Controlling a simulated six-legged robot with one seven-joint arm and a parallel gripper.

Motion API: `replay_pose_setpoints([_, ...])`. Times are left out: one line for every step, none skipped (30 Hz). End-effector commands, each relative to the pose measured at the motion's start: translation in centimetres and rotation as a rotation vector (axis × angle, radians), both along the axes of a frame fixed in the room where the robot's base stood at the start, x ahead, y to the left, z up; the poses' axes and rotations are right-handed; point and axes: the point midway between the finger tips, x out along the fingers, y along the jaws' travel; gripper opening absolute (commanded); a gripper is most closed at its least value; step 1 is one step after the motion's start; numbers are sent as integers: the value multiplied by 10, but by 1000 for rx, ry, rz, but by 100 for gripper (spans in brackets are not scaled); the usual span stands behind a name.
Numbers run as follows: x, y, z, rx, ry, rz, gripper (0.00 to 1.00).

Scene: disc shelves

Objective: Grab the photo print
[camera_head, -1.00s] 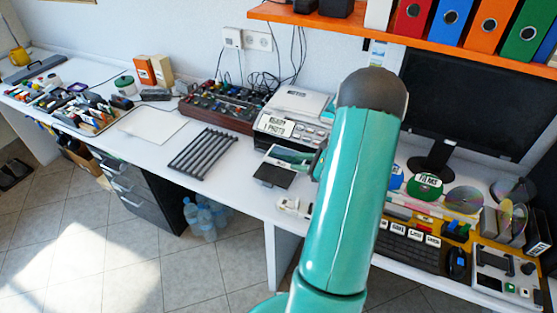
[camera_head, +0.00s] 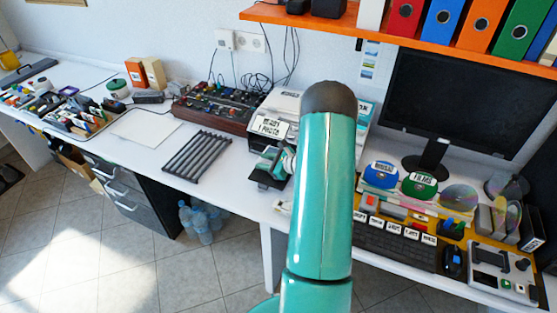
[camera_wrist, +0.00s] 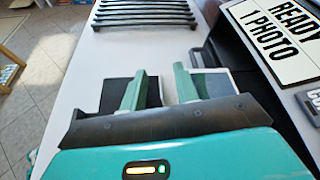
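The printer (camera_head: 268,128), with a "READY 1 PHOTO" sign, stands on the desk behind my arm. A dark flat square (camera_head: 262,183) lies at its front, beneath my gripper (camera_head: 284,160). In the wrist view my gripper (camera_wrist: 160,88) is open, with two green fingers apart and a pale gap between them. A dark patch (camera_wrist: 115,95) shows left of the fingers and a dark patch with a pale edge (camera_wrist: 216,84) shows on the right. I cannot tell which of these is the photo print, or whether the fingers touch it.
A dark slatted rack (camera_head: 197,156) lies left of the printer, and a mixer-like box (camera_head: 215,108) stands behind it. Right of my arm are discs (camera_head: 419,186), a keyboard (camera_head: 395,238) and a monitor (camera_head: 452,100). An orange shelf (camera_head: 340,28) hangs above. Bare desk surrounds the rack.

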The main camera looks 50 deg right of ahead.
Motion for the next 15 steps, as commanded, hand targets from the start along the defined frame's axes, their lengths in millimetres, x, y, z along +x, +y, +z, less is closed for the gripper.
replay_pose_setpoints([3,1,-2,0,1,0,30])
replay_pose_setpoints([4,0,-2,-1,1,-1,30])
replay_pose_setpoints([4,0,-2,-1,1,-1,30])
replay_pose_setpoints([4,0,-2,-1,1,-1,30])
replay_pose_setpoints([4,0,-2,-1,1,-1,30])
replay_pose_setpoints([4,0,-2,-1,1,-1,30])
replay_pose_setpoints([4,0,-2,-1,1,-1,30])
replay_pose_setpoints([4,0,-2,-1,1,-1,26])
replay_pose_setpoints([4,0,-2,-1,1,-1,19])
replay_pose_setpoints([3,0,-2,-1,1,-1,13])
replay_pose_setpoints([3,0,-2,-1,1,-1,7])
replay_pose_setpoints([3,0,-2,-1,1,-1,0])
replay_pose_setpoints([3,0,-2,-1,1,-1,0])
replay_pose_setpoints([3,0,-2,-1,1,-1,0])
replay_pose_setpoints([3,0,-2,-1,1,-1,0])
